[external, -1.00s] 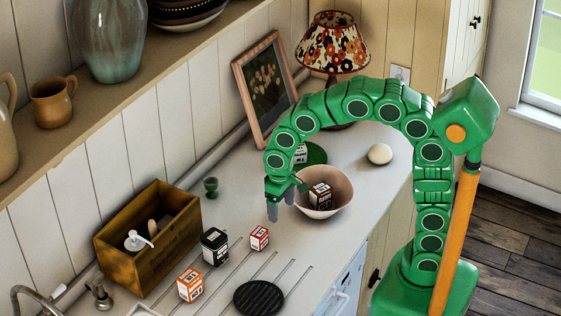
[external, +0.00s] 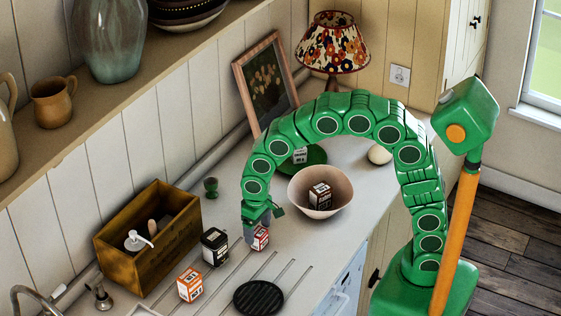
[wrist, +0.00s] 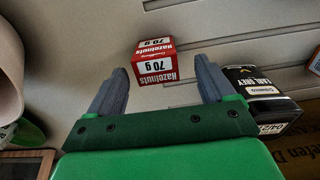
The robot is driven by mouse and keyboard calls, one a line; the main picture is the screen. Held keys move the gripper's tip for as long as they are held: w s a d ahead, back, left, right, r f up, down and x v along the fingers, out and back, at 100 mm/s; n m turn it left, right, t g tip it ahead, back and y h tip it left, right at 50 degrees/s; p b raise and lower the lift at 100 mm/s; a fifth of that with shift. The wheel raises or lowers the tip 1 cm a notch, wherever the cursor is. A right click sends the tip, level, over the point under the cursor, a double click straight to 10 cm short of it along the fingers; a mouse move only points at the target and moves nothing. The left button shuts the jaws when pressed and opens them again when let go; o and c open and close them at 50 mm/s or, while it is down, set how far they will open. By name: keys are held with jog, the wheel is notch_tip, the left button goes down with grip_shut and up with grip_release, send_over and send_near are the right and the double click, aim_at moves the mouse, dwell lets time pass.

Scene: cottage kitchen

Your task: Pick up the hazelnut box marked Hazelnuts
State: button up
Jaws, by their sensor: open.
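The hazelnut box (wrist: 157,62) is small, red and white, and reads "Hazelnuts 70 g" in the wrist view. It stands on the counter, just beyond and between the tips of my open, empty gripper (wrist: 160,82). In the external view the hazelnut box (external: 261,239) is partly hidden behind my gripper (external: 256,234), which hangs fingers-down right at it. I cannot tell whether the fingers touch it.
A black Earl Grey tin (external: 215,246) stands close left of the hazelnut box, and an orange-white box (external: 190,285) nearer the front. A pink bowl (external: 337,207) holding a dark box is to the right. A wooden crate (external: 125,266) and black round trivet (external: 258,298) are nearby.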

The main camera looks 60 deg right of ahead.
aim_at(258, 231)
jog(key=shift+w+d+f, duration=0.1)
jog(key=shift+d+f, duration=0.1)
jog(key=shift+f, duration=1.75)
jog(key=c, duration=1.1)
